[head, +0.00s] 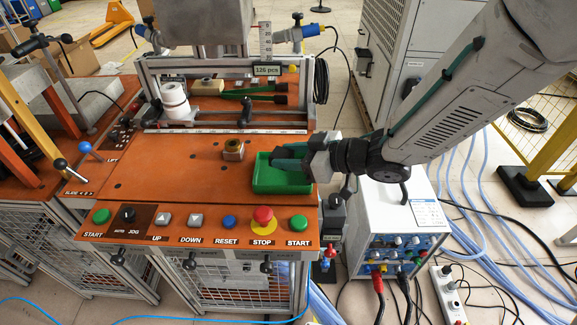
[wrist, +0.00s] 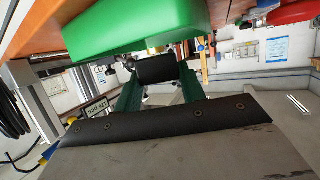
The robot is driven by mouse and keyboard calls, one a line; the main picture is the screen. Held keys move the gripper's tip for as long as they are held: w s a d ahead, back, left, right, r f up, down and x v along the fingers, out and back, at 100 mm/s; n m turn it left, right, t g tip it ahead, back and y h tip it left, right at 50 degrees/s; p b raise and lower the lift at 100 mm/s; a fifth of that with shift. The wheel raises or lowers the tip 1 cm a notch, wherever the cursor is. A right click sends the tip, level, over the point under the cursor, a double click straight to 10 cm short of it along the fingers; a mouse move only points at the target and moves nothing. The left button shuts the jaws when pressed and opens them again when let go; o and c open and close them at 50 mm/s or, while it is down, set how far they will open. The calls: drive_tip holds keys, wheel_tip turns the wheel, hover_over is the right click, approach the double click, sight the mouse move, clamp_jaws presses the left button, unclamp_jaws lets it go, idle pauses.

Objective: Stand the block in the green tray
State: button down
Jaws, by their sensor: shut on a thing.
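The green tray (head: 282,187) sits at the right end of the orange table top, and its side fills the top of the wrist view (wrist: 130,28). My gripper (head: 281,156) reaches in from the right, at the tray's far side in the head view. In the wrist view its two green fingers (wrist: 157,72) are shut on a dark block (wrist: 156,69), close beside the tray's wall.
A brass-coloured nut-like piece (head: 234,150) stands left of the tray. The press frame (head: 220,82) is behind, with a white cylinder (head: 174,99). Buttons, including the red stop (head: 263,215), line the front edge.

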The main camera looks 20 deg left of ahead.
drive_tip(key=shift+a+f, duration=0.1)
drive_tip(key=shift+f, duration=1.6)
drive_tip(key=shift+f, duration=0.1)
